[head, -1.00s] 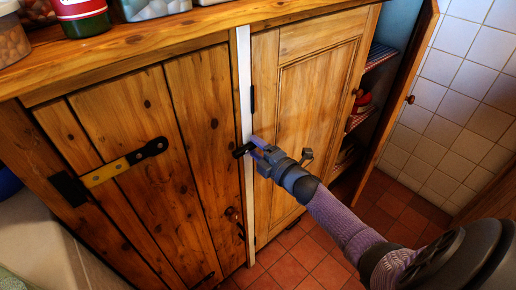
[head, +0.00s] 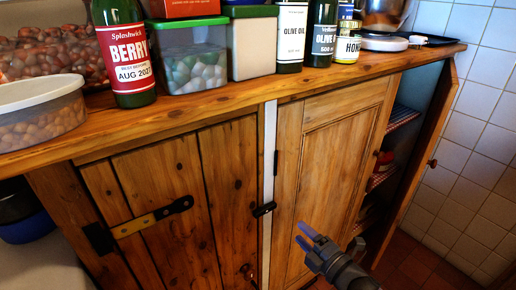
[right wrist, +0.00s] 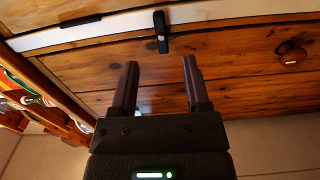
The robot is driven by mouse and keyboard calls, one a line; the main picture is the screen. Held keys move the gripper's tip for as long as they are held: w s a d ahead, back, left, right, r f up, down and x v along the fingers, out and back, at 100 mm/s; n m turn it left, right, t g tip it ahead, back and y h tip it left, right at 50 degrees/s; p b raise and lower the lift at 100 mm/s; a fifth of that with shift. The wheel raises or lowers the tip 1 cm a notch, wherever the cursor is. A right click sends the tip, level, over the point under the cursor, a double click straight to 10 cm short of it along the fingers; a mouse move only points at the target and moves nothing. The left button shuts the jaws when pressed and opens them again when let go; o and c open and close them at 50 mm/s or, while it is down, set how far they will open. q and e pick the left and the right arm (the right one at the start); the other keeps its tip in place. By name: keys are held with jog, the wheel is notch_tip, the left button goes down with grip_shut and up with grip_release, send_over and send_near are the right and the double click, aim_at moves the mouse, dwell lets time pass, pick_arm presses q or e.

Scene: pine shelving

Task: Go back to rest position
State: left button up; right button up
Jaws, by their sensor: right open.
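My right gripper (head: 312,238) is in the lower right of the head view, in front of the middle cabinet door. Its two fingers are apart with nothing between them. In the right wrist view the open fingers (right wrist: 156,88) point at the wooden cabinet front, with a black latch (right wrist: 161,32) beyond them. The same black latch (head: 264,209) sits on the white strip between the doors, apart from the gripper. My left gripper is not in view.
The pine cabinet's top (head: 240,101) holds a berry bottle (head: 125,50), a nut container (head: 38,118), a clear box of pale round items (head: 188,62) and oil bottles (head: 291,36). The right-hand door (head: 428,150) stands open over shelves. A tiled wall (head: 490,110) is at the right.

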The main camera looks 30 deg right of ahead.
jog(key=s+a+f+m+g+h, duration=0.15)
jog(key=s+f+m+g, duration=0.35)
jog(key=f, duration=0.5)
jog(key=s+a+f+m+g+h, duration=0.1)
jog(key=s+a+f+m+g, duration=0.2)
jog(key=s+f, duration=0.6)
jog(key=s+a+f+m+g, duration=0.2)
jog(key=s+f+g, duration=0.1)
jog(key=s, duration=0.5)
jog(key=s+a+f+m+g, duration=0.2)
jog(key=s+f+m+g, duration=0.1)
jog(key=s, duration=0.5)
jog(key=s+a+f+m+g, duration=0.2)
jog(key=s+f+m+g, duration=0.1)
jog(key=s, duration=0.5)
notch_tip(320, 180, down, 3)
jog(key=shift+a+r+g+y, duration=0.1)
jog(key=shift+a+g+y, duration=0.2)
jog(key=shift+g, duration=0.4)
